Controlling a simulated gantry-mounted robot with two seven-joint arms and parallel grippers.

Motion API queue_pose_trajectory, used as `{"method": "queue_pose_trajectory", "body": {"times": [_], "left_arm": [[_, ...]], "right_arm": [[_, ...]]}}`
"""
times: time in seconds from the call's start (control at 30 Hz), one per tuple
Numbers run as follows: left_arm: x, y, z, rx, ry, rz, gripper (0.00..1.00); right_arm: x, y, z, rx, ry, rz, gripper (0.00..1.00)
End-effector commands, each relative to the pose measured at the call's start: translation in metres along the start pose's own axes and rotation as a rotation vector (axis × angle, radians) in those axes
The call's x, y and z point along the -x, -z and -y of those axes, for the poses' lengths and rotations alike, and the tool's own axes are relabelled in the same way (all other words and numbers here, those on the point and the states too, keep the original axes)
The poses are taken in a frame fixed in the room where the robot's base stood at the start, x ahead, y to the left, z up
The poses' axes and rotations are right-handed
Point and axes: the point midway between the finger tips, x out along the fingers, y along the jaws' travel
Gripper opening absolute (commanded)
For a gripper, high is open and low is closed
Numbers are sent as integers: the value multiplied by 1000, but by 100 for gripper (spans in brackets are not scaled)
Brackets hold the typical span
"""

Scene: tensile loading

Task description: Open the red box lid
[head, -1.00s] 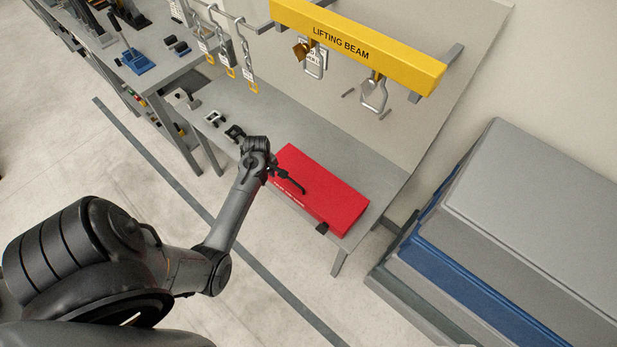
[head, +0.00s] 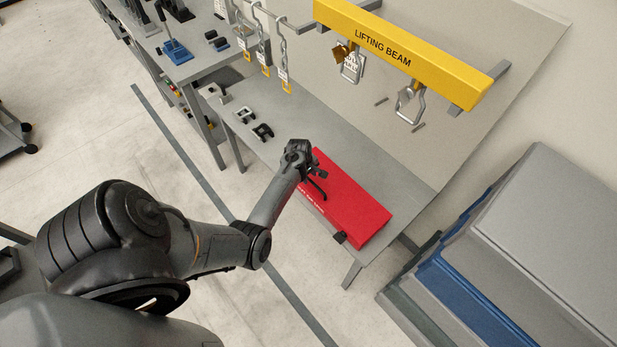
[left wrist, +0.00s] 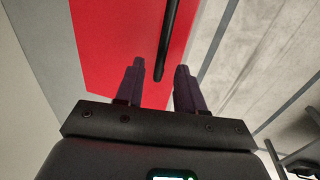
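The red box (head: 352,208) lies on the grey bench with white lettering along its front edge, and its lid looks shut. My left gripper (head: 318,178) is at the box's left end, over its front edge. In the left wrist view the two dark fingers (left wrist: 160,82) are open and apart, pointing at the red box (left wrist: 110,45). A dark bar (left wrist: 170,35) runs along the box's edge, its near end showing between the fingertips. I cannot tell whether the bar touches them or how it is fixed. My right gripper is out of view.
A yellow lifting beam (head: 405,52) hangs over the back of the bench with shackles below it. Small dark fittings (head: 262,132) lie on the bench left of the box. Grey and blue stacked cases (head: 520,250) stand at the right.

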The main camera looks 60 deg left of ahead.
Motion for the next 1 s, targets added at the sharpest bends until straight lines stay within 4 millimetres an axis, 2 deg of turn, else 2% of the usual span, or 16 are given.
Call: {"method": "queue_pose_trajectory", "body": {"times": [0.17,0.47,0.5,0.57,0.73,1.0], "left_arm": [[-11,0,0,0,1,0,38],[-13,0,0,0,0,0,38],[-13,0,0,0,0,0,36],[-13,0,0,0,0,0,27],[-13,0,0,0,0,0,1],[-13,0,0,0,1,0,0]], "right_arm": [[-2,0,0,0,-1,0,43],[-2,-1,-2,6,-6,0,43],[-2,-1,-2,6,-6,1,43],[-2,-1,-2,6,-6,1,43],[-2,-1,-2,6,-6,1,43],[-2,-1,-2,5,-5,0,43]]}}
